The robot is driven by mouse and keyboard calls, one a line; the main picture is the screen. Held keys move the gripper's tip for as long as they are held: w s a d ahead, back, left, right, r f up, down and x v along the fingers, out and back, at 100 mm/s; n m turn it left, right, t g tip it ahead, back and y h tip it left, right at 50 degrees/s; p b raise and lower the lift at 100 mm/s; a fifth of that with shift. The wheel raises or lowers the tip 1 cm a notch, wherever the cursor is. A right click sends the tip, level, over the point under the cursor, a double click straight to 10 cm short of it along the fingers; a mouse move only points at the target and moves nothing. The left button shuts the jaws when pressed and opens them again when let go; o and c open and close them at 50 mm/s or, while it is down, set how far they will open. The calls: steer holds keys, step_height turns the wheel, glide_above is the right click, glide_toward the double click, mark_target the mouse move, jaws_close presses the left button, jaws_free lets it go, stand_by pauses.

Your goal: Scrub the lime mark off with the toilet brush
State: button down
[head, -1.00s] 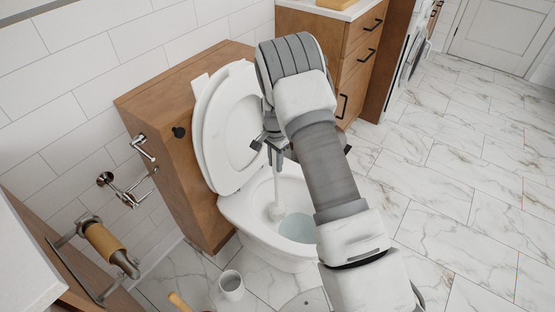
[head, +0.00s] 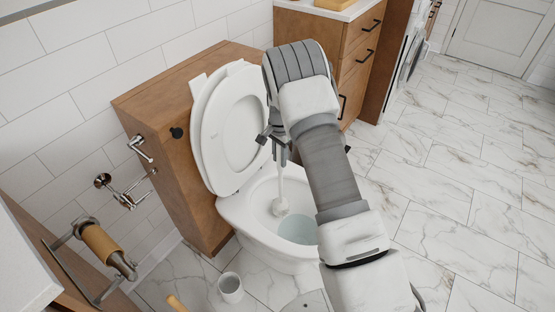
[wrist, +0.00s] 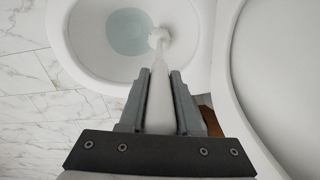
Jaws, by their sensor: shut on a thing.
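My gripper (head: 279,144) is shut on the handle of the white toilet brush (head: 281,188) and holds it head-down inside the bowl. The brush also shows in the wrist view (wrist: 160,85), running between the two fingers (wrist: 160,100). Its head is against or close to the inner wall of the toilet bowl (head: 252,205), above the water; I cannot tell whether it touches. The toilet's seat and lid (head: 232,130) are raised. I cannot make out a lime mark; the brush head may cover it.
A white cup-like holder (head: 231,287) stands on the floor left of the toilet. A wooden cistern box (head: 180,130) is behind the toilet, with a paper roll holder (head: 102,245) at lower left. The marble floor to the right is clear.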

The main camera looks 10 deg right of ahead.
steer(key=shift+w+d+r, duration=0.15)
steer(key=shift+w+d, duration=0.25)
steer(key=shift+w, duration=0.05)
steer(key=shift+s+a+r, duration=0.1)
steer(key=shift+s+a, duration=0.25)
steer(key=shift+a, duration=0.05)
steer(key=shift+s+a+f, duration=0.3)
steer(key=shift+s+a, duration=0.1)
steer(key=shift+s, duration=0.05)
steer(key=shift+s+a+p, duration=0.4)
steer(key=shift+s+a, duration=0.4)
steer(key=shift+a, duration=0.05)
steer(key=shift+r, duration=0.1)
step_height(320, 180, up, 8)
steer(key=p, duration=0.5)
steer(key=shift+d, duration=0.1)
